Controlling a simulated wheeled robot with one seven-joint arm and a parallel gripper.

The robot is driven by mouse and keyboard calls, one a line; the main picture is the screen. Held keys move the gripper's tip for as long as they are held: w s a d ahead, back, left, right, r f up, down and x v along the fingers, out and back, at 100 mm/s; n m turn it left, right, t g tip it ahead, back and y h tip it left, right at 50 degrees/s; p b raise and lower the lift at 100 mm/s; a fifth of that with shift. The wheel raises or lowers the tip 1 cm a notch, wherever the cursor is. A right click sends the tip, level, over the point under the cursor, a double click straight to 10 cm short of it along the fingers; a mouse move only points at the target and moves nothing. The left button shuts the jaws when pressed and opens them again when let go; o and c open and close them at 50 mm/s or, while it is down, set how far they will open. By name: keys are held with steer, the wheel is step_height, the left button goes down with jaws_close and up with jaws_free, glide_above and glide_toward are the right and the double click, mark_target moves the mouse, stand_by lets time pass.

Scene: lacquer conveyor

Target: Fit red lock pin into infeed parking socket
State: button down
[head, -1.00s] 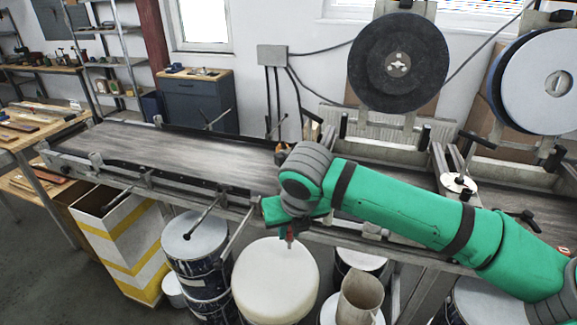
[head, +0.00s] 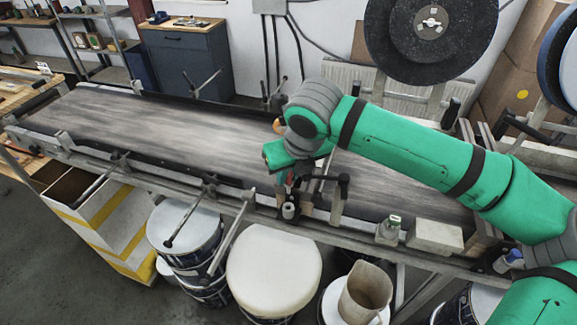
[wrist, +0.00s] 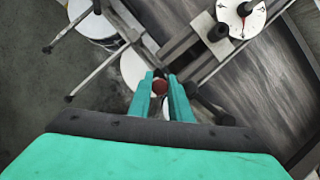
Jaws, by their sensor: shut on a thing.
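The red lock pin (wrist: 160,86) is held between the two green fingers of my gripper (wrist: 163,96) in the wrist view, seen nearly end-on. In the head view my gripper (head: 288,180) points down at the conveyor's front rail, and only a little red shows at its fingers. Just below it on the rail is a small grey cylindrical fitting on a dark mount (head: 289,210), which looks like the parking socket. A small gap seems to lie between them, but I cannot tell whether they line up. The fingers hide most of the pin.
The conveyor belt (head: 150,125) runs behind the gripper. A black-handled clamp (head: 340,190) stands close to its right. A white-topped drum (head: 273,275) stands below.

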mark_target(289, 192)
steer(key=shift+f, duration=0.15)
steer(key=shift+f, duration=2.35)
steer(key=shift+f, duration=1.15)
stand_by(0.4)
steer(key=c, duration=1.5)
jaws_free()
steer(key=shift+c, duration=0.2)
steer(key=shift+d, duration=0.1)
steer(key=shift+d, duration=0.1)
steer(key=shift+s+d+r, duration=0.1)
steer(key=shift+d+r, duration=0.05)
steer(key=shift+r, duration=0.4)
steer(key=a+v, duration=0.1)
steer(key=v, duration=0.8)
steer(key=shift+s+d+r, duration=0.15)
steer(key=shift+s+r, duration=0.2)
steer(key=shift+s, duration=0.05)
